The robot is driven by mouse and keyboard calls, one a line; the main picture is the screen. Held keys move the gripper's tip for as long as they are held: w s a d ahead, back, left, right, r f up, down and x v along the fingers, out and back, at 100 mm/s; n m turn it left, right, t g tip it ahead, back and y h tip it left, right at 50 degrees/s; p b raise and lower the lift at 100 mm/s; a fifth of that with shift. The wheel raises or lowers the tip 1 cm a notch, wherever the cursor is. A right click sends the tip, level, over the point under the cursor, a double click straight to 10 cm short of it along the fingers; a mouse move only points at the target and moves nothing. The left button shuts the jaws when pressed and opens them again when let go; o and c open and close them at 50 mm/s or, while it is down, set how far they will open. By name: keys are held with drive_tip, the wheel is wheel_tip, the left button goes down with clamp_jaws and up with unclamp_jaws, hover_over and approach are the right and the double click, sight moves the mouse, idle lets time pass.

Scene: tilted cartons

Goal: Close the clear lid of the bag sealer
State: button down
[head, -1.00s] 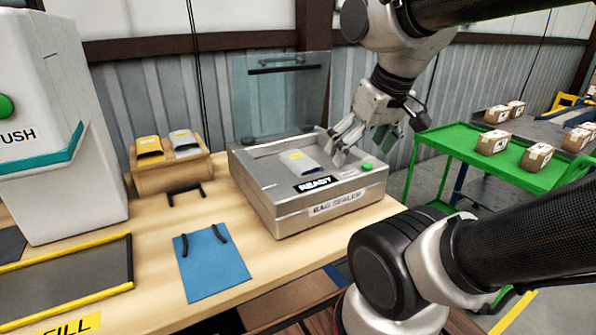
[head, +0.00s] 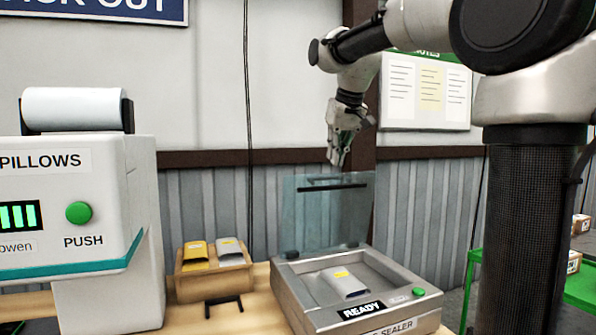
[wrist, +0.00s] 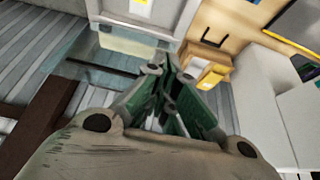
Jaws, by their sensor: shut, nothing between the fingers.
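The bag sealer (head: 300,285) is a grey metal box on the wooden bench, low in the head view. Its clear lid (head: 300,220) stands raised at the back, with a dark bar near its top edge. A grey pouch with a yellow label (head: 344,283) lies inside the sealer. My gripper (head: 338,160) is shut and empty, pointing down, just above the lid's top edge in the picture; I cannot tell how far behind or in front of it. In the wrist view my gripper (wrist: 172,75) has its fingers together, with the clear lid (wrist: 105,68) to the left.
A wooden bin (head: 213,278) with yellow and grey pouches stands left of the sealer. The white pillow machine (head: 95,220) fills the left side. A wall with a dark rail (head: 215,158) rises behind. A green cart (head: 580,287) stands at right.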

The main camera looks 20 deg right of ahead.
drive_tip(key=w+a+r, duration=0.2)
drive_tip(key=w, duration=0.8)
drive_tip(key=w+a+r, duration=0.1)
drive_tip(key=w, duration=0.9)
drive_tip(key=w+x, duration=0.1)
drive_tip(key=x, duration=0.9)
drive_tip(key=shift+t, duration=0.3)
drive_tip(key=s, duration=0.4)
drive_tip(key=shift+s+a, duration=0.2)
drive_tip(key=shift+s, duration=0.05)
